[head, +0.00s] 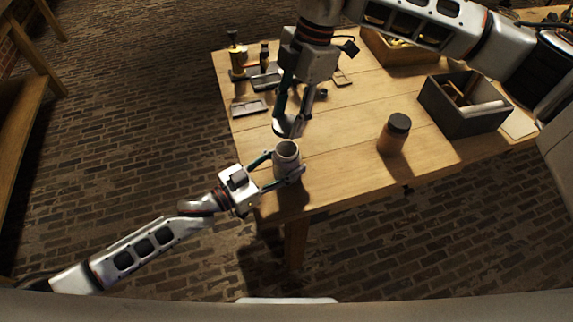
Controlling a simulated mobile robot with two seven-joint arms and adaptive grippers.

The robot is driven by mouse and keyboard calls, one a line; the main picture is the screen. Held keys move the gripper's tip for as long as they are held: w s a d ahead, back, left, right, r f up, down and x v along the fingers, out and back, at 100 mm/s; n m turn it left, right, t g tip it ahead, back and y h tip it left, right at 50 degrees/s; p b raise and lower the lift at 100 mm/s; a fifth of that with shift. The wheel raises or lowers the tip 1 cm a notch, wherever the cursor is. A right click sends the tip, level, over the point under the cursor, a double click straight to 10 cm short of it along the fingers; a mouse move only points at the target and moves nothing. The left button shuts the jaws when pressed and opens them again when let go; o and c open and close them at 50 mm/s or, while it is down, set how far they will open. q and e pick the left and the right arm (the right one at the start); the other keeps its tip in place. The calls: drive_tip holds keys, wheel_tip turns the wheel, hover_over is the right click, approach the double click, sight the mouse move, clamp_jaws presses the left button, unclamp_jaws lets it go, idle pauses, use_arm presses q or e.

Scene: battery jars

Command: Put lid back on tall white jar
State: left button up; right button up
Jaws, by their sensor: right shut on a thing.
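The tall white jar (287,161) stands near the front left edge of the table, its round mouth facing up and uncovered. My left gripper (280,168) reaches in from the left with a finger on either side of the jar. I cannot tell whether both fingers press on it. My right gripper (294,122) points down from above, just over and slightly behind the jar mouth. It is shut on a lid (284,128), a pale, tilted disc partly hidden by the fingers. The lid is apart from the jar.
An orange-brown jar with a black lid (395,134) stands to the right. A dark grey box (438,113) with items inside is farther right. Small trays (249,108) and a brass-coloured bottle (236,57) are at the back left. The table (345,165) is clear between the two jars.

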use_arm(q)
drive_tip(key=c, duration=0.6)
use_arm(e)
hover_over(289, 142)
drive_tip(key=s, duration=0.2)
drive_tip(key=shift+f, duration=2.5)
drive_tip(key=shift+f, duration=0.85)
drive_tip(key=shift+f, duration=0.55)
use_arm(q)
clamp_jaws()
use_arm(e)
drive_tip(key=m, duration=0.2)
drive_tip(key=m+t, duration=0.1)
drive_tip(key=m, duration=0.3)
drive_tip(key=shift+s+f+t, duration=0.1)
drive_tip(key=shift+s+t, duration=0.2)
drive_tip(key=m, duration=0.3)
drive_tip(key=shift+t, duration=0.4)
drive_tip(key=m+t, duration=0.1)
drive_tip(key=m, duration=0.3)
